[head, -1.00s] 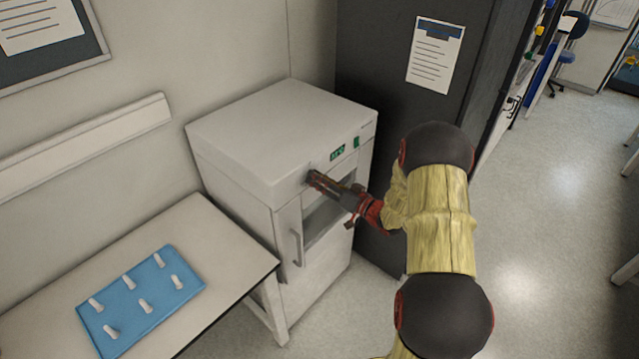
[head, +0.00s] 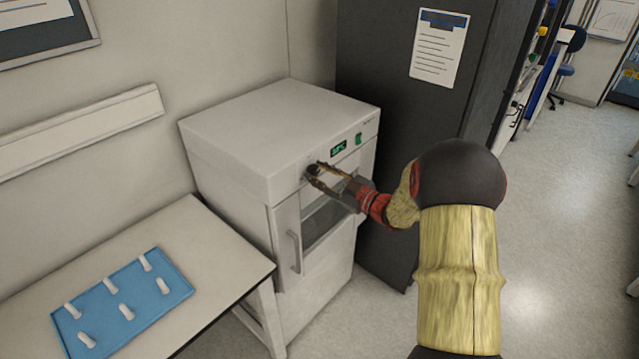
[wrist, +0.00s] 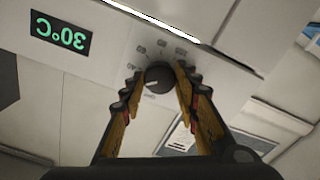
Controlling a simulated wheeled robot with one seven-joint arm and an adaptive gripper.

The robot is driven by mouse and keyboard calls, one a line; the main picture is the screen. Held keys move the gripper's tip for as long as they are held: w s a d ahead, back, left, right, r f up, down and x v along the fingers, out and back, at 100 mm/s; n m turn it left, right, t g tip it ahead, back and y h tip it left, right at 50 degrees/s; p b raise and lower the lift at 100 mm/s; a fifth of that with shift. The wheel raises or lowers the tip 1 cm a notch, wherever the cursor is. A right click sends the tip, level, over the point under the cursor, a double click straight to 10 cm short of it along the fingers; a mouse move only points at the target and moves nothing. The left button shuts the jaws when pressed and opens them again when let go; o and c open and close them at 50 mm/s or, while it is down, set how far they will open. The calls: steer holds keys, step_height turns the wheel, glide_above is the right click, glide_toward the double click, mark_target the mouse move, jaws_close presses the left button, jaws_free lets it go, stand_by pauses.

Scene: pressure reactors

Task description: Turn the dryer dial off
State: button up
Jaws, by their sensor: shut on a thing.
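The dryer (head: 270,125) is a white box-shaped cabinet against the wall, with a green display on its front panel. In the wrist view the panel appears upside down, and the display (wrist: 60,33) reads 30°C. My gripper (wrist: 156,80) has its two fingers on either side of the dial, shut on it. In the head view my gripper (head: 313,175) is at the upper front panel, left of the display, and its fingers partly hide the dial.
A white table (head: 215,240) stands left of the dryer, with a blue mat (head: 178,287) holding several small white pieces. A dark cabinet (head: 400,110) stands close on the right. A door handle (head: 294,252) is below the panel. Open floor lies at the right.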

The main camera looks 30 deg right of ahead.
steer(key=n+b, duration=0.4)
steer(key=b, duration=0.1)
steer(key=n+b, duration=0.2)
steer(key=shift+f+b, duration=0.3)
steer(key=n+b, duration=0.4)
steer(key=shift+r, duration=0.15)
steer(key=shift+n+b, duration=0.4)
steer(key=shift+b, duration=0.05)
steer(key=o, duration=1.1)
steer(key=shift+r, duration=0.1)
steer(key=shift+o, duration=0.2)
steer(key=v, duration=1.2)
